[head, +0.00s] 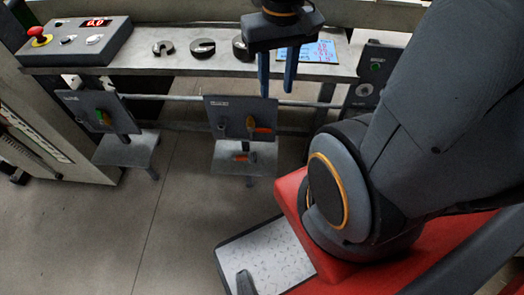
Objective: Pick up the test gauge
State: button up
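I cannot tell for sure which item is the test gauge. Three dark slotted, C-shaped pieces lie in a row on the grey shelf (225,69): a small one (163,47) at left, a middle one (202,48), and a larger one (240,48) partly hidden by my gripper. My gripper (277,88) points downward in front of the shelf, right of the largest piece. Its two blue fingers are apart, with nothing visible between them. The fingertips overlap the shelf's front edge in the picture; their depth is hard to judge.
A control box (85,42) with a red stop button stands at the shelf's left. A blue-lit display (318,51) lies behind my fingers. Below hang two panels with coloured handles, the left (90,108) and middle (236,118), each above a small ledge. Floor (170,230) in front is clear.

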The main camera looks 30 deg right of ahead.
aim_at(251, 156)
jog(key=u, duration=0.8)
jog(key=k, duration=0.4)
jog(key=z, duration=0.05)
